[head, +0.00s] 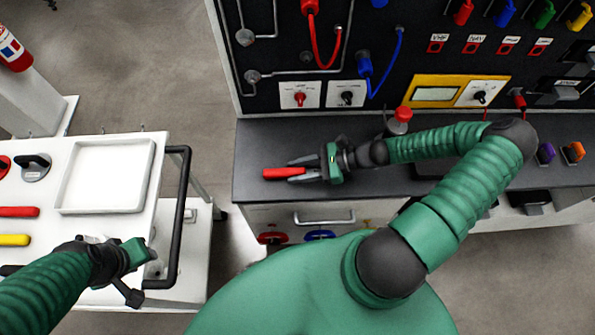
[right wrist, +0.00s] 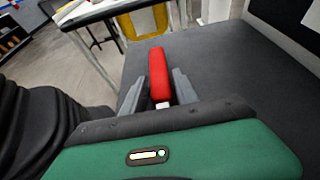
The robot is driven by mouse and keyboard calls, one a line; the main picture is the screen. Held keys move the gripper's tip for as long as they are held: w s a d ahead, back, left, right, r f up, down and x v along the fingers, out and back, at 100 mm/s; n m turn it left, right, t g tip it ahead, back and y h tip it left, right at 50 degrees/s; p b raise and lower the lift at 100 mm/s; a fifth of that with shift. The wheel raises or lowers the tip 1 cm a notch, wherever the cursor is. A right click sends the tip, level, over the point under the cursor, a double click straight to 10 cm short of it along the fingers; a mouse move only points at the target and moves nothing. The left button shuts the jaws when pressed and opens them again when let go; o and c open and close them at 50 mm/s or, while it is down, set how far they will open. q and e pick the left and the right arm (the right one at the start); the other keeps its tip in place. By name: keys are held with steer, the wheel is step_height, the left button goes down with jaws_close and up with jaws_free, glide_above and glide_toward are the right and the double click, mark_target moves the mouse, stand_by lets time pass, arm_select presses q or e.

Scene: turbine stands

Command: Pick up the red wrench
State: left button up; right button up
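The red wrench (head: 283,174) shows as a red handle over the dark counter, near its left front part. My right gripper (head: 304,171) is at the wrench, with its fingers pointing left. In the right wrist view, the red handle (right wrist: 159,72) and a short pale metal part lie between the two grey fingers (right wrist: 158,92). Narrow gaps show beside the handle, so the fingers look open around it. The rest of the wrench is hidden by the gripper. My left gripper (head: 143,268) is over the right side of the white cart, apart from the wrench; its finger opening is unclear.
The dark counter (head: 255,140) has a black panel with cables and switches behind it. A red knob (head: 403,114) stands behind my right arm. The white cart (head: 85,228) carries a white tray (head: 105,143), red and yellow handles, and a black rail. Open floor lies between.

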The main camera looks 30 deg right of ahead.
jaws_close()
stand_by(1.1)
